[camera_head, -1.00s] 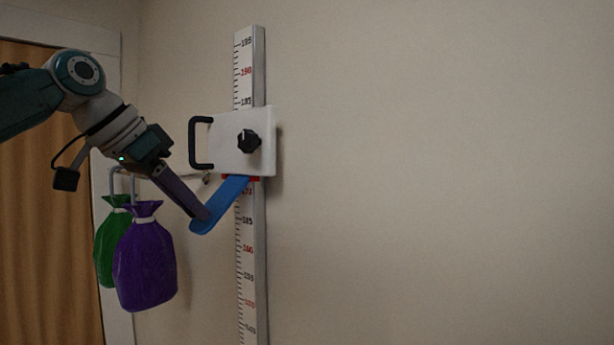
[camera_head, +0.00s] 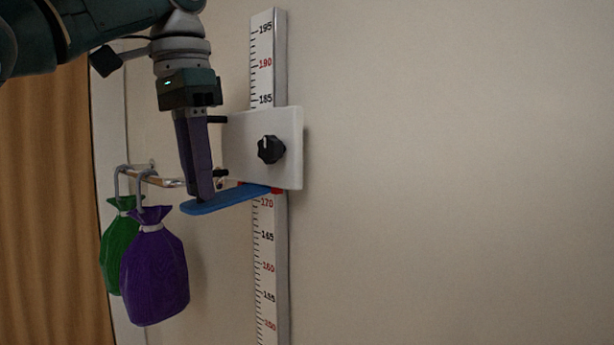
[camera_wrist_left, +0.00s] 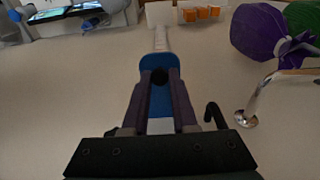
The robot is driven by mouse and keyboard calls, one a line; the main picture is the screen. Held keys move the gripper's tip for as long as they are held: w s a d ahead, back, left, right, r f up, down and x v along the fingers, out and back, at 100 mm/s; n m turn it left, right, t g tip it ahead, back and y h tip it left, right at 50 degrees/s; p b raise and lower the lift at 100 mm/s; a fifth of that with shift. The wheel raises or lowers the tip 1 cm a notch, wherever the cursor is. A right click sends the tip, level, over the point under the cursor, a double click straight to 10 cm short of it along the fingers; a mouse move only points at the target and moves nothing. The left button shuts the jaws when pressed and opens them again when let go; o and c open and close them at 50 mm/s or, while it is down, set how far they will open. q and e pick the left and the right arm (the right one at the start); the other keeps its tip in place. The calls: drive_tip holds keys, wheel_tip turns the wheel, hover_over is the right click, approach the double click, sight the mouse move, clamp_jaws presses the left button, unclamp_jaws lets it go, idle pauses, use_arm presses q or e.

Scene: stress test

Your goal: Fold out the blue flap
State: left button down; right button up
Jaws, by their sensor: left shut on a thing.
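The blue flap (camera_head: 232,199) sticks out to the left, close to level, from the lower edge of the white slider block (camera_head: 285,165) on the wall-mounted measuring rail. My left gripper (camera_head: 205,200) comes from above and is shut on the flap near its outer end; its purple fingers hide part of it. In the left wrist view the flap (camera_wrist_left: 161,60) shows between and beyond the fingers of the left gripper (camera_wrist_left: 160,76). My right gripper is in neither view.
A black knob (camera_head: 270,149) sits on the block. The block's handle is mostly hidden by my gripper. A purple bag (camera_head: 155,280) and a green bag (camera_head: 116,255) hang from a wall rack (camera_head: 165,181) at the left. The wall right of the rail is bare.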

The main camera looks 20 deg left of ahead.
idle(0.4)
use_arm(q)
drive_tip(key=c, duration=0.7)
unclamp_jaws()
drive_tip(key=shift+c, duration=0.2)
